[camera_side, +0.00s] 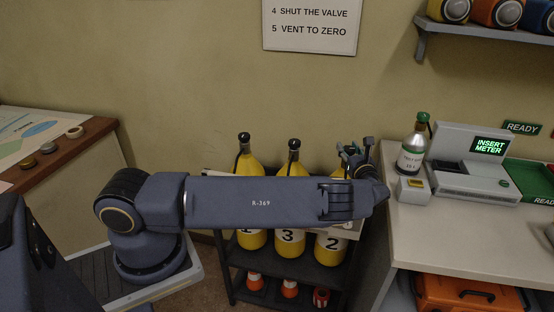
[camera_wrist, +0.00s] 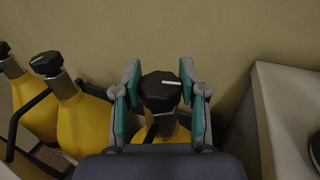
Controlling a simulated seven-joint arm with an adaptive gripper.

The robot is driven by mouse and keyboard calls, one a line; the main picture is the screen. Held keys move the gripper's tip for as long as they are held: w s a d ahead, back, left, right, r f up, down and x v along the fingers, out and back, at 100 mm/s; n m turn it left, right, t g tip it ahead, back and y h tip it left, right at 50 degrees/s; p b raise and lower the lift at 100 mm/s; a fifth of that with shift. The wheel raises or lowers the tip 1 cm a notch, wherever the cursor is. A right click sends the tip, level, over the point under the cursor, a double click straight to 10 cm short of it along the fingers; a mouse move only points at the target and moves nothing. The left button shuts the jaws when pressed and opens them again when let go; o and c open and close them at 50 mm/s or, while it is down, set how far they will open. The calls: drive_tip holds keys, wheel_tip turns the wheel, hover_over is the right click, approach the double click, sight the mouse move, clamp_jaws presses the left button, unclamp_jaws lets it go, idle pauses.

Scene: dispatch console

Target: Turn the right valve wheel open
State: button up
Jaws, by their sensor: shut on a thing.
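Three yellow cylinders stand in a row on a black rack. The right valve wheel (camera_wrist: 158,92) is a black knob with a white mark, on top of the right cylinder (camera_side: 336,241). In the wrist view the white mark lies nearly level, toward the knob's right side. My gripper (camera_wrist: 160,80) has its teal-padded fingers on both sides of this wheel and is shut on it. In the side view my gripper (camera_side: 355,152) is above the right cylinder, and my arm hides that wheel and much of the cylinders.
The middle valve wheel (camera_wrist: 46,63) and the left valve wheel (camera_wrist: 4,47) are to the left. The white counter (camera_side: 432,225) is close on the right, with a green-capped bottle (camera_side: 412,152) and a meter station (camera_side: 470,172). The wall (camera_side: 180,80) is behind the rack.

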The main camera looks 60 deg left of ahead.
drive_tip(key=o, duration=1.2)
drive_tip(key=shift+c, duration=0.2)
drive_tip(key=shift+d, duration=0.1)
drive_tip(key=v, duration=1.2)
